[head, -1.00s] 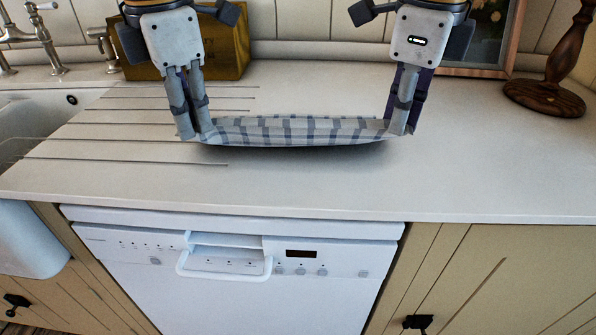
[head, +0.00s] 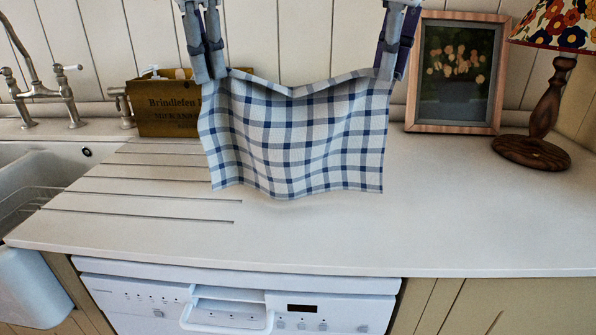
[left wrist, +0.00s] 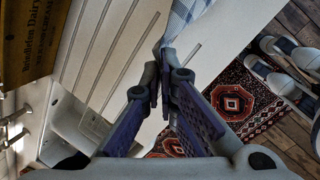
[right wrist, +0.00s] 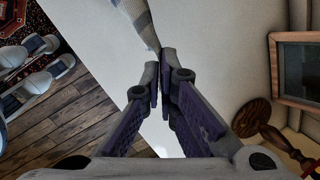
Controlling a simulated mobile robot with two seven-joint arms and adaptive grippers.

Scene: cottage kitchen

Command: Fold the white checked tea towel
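The white tea towel with blue checks (head: 300,140) hangs from both my grippers above the worktop in the head view. Its top edge sags a little between them and its lower edge hangs free or just at the worktop; I cannot tell which. My left gripper (head: 218,74) is shut on the towel's upper left corner. My right gripper (head: 386,74) is shut on its upper right corner. In the left wrist view the towel (left wrist: 182,22) runs up from the closed fingertips (left wrist: 162,75). In the right wrist view it (right wrist: 138,22) also runs up from the closed fingertips (right wrist: 160,78).
The pale worktop (head: 430,220) is clear in front and to the right. A wooden box (head: 165,115) stands behind at left, beside the sink (head: 40,170). A framed picture (head: 455,72) and a lamp (head: 540,130) stand at back right. The dishwasher (head: 240,305) is below.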

